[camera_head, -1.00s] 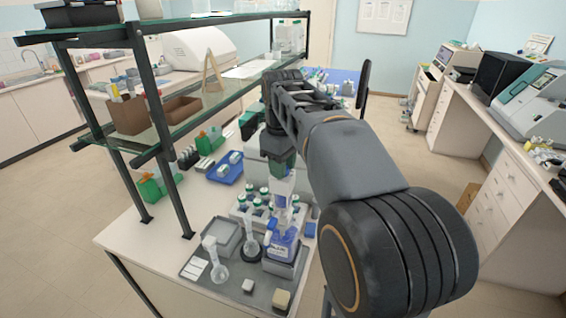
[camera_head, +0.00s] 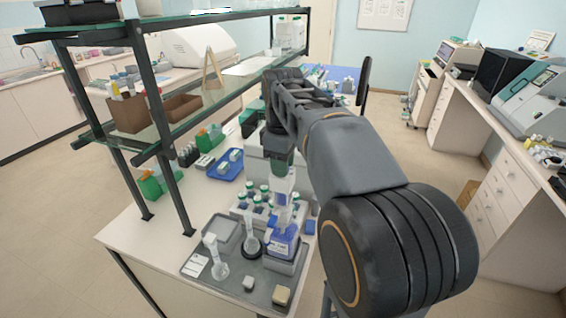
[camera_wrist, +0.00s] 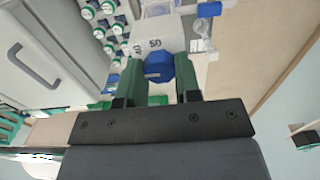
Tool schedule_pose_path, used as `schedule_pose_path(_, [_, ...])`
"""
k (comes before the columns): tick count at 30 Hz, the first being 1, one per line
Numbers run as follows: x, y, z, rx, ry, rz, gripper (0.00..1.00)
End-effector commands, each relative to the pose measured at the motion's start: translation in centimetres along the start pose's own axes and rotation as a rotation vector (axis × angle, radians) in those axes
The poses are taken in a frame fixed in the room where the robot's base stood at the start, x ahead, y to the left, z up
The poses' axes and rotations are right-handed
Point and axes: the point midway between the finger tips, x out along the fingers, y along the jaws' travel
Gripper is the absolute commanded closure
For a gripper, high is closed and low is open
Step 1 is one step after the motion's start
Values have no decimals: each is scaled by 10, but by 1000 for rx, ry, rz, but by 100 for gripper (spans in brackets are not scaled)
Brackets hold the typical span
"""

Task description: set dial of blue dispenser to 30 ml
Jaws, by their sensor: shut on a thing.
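My gripper (camera_wrist: 160,82) is shut on the dial from above. In the head view my gripper (camera_head: 283,165) points down at the dispenser's top. The dial's exact setting cannot be read.
The grey tray (camera_head: 206,272) also holds flasks (camera_head: 215,262) and small blocks. Several green-capped bottles (camera_head: 262,200) stand right behind the dispenser. A shelf frame (camera_head: 160,145) rises on the left. A blue tray (camera_head: 224,168) lies farther back.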

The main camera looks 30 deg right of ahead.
Motion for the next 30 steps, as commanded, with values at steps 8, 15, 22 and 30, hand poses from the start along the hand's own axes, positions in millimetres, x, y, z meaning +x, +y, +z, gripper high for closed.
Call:
schedule_pose_path(8, [0, 0, 0, 1, 1, 1, 50])
schedule_pose_path(15, [0, 0, 0, 1, 0, 0, 43])
schedule_pose_path(22, [-13, 1, -1, 1, 2, 2, 43])
schedule_pose_path(30, [-67, 1, -1, 1, 2, 3, 43])
